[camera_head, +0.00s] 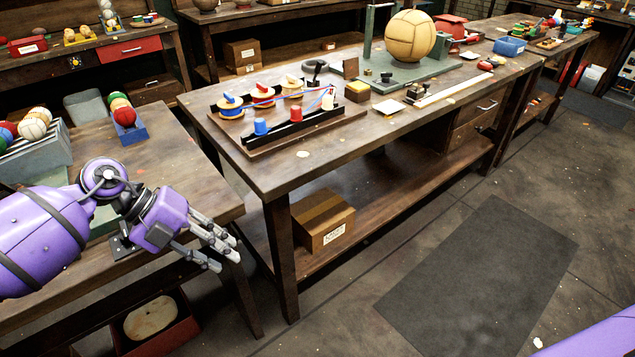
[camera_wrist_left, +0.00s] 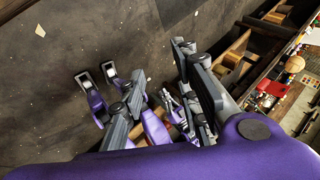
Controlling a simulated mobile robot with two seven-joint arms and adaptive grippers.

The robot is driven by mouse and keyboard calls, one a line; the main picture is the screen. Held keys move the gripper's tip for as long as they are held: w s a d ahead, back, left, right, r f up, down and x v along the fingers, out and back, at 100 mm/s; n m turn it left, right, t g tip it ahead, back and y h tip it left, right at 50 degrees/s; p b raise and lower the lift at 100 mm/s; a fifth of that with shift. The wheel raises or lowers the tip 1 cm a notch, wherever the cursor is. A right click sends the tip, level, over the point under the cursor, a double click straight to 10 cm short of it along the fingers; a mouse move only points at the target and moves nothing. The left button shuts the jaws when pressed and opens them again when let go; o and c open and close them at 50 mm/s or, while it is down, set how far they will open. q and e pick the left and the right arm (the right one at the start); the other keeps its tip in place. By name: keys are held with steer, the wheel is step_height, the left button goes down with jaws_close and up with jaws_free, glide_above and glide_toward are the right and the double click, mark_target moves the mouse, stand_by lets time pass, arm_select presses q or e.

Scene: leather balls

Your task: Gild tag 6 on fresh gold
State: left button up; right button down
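My left gripper (camera_head: 226,256) hangs past the near edge of the left bench, to the left of the central workbench (camera_head: 260,170). Its fingers are apart and empty; they also stand apart in the left wrist view (camera_wrist_left: 160,65). A pale square card (camera_head: 389,107) lies flat on the central workbench. A small yellow-topped block (camera_head: 357,91) is beside it. No number is readable, so I cannot tell which thing is tag 6 or fresh gold. My right gripper cannot be made out.
A wooden board with black rails and coloured spools (camera_head: 290,110) covers the bench's left end. A tan leather ball (camera_head: 410,36) rests on a green stand. A cardboard box (camera_head: 322,218) sits on the lower shelf.

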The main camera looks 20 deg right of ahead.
mark_target(124, 229)
arm_select(q)
steer(key=w+a+r+t+y, duration=0.1)
steer(key=w+a+r+y, duration=0.1)
steer(key=a, duration=0.3)
steer(key=w+a+r+n+t+y+b, duration=0.1)
steer(key=w+a+r+y, duration=0.1)
steer(key=w+a+r, duration=0.3)
steer(key=w+a+r+n+t+y+b, duration=0.1)
steer(key=w+a+r+y, duration=0.2)
steer(key=a, duration=0.3)
steer(key=shift+w+a+r, duration=0.2)
steer(key=shift+a+r, duration=0.2)
steer(key=shift+r, duration=0.3)
steer(key=shift+w+a, duration=0.1)
steer(key=shift+a, duration=0.2)
step_height(124, 229, down, 7)
steer(key=shift+f, duration=0.1)
jaws_close()
